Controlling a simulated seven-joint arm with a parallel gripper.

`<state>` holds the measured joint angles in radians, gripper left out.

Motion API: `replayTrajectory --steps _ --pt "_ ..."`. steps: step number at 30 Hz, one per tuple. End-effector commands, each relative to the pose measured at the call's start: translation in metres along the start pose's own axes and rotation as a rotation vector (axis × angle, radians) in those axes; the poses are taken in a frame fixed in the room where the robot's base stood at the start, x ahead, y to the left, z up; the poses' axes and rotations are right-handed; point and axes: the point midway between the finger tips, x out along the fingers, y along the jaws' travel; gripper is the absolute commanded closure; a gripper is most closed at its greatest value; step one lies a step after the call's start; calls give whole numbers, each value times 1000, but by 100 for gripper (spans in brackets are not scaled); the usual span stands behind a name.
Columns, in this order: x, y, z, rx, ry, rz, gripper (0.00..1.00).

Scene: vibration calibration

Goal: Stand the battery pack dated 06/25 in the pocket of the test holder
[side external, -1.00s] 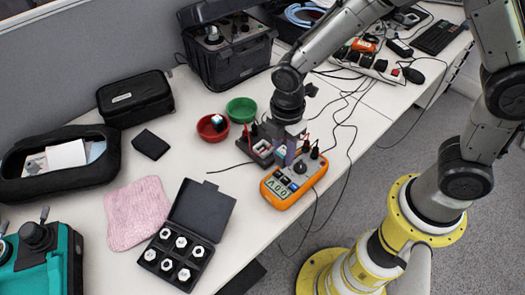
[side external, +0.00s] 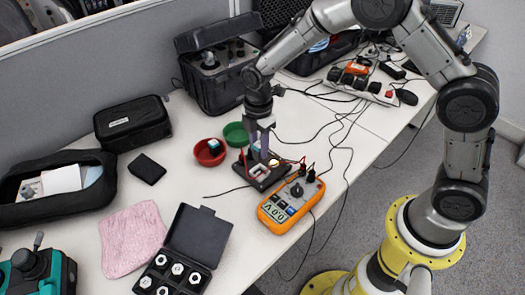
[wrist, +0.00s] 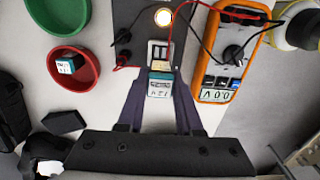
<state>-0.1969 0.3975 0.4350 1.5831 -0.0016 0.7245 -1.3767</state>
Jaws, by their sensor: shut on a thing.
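My gripper (wrist: 155,108) is shut on a battery pack (wrist: 160,86) with a teal and white label; the date is too small to read. The test holder (side external: 270,181) is a dark base with a pale pocket (wrist: 158,53). In the wrist view the pack lies directly below the pocket in the picture, its far end close to or overlapping the pocket's near edge. I cannot tell whether it is inside. In the side view my gripper (side external: 260,153) is over the holder, and its fingers hide most of the pack. Another pack (wrist: 67,65) sits in the red bowl (wrist: 92,80).
A lit round lamp (wrist: 163,17) and red and black leads are at the holder. An orange multimeter (side external: 265,212) stands close on its right. A green bowl (side external: 232,132) is behind the red bowl. A black box (side external: 147,168) and pink cloth (side external: 133,238) lie left.

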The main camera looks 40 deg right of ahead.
Motion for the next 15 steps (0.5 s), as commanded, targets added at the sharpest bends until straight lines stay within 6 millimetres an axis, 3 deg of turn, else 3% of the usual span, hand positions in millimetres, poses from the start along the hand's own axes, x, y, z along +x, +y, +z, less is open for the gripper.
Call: replayTrajectory --steps 15 --pt "40 -1 2 5 -1 -3 100"
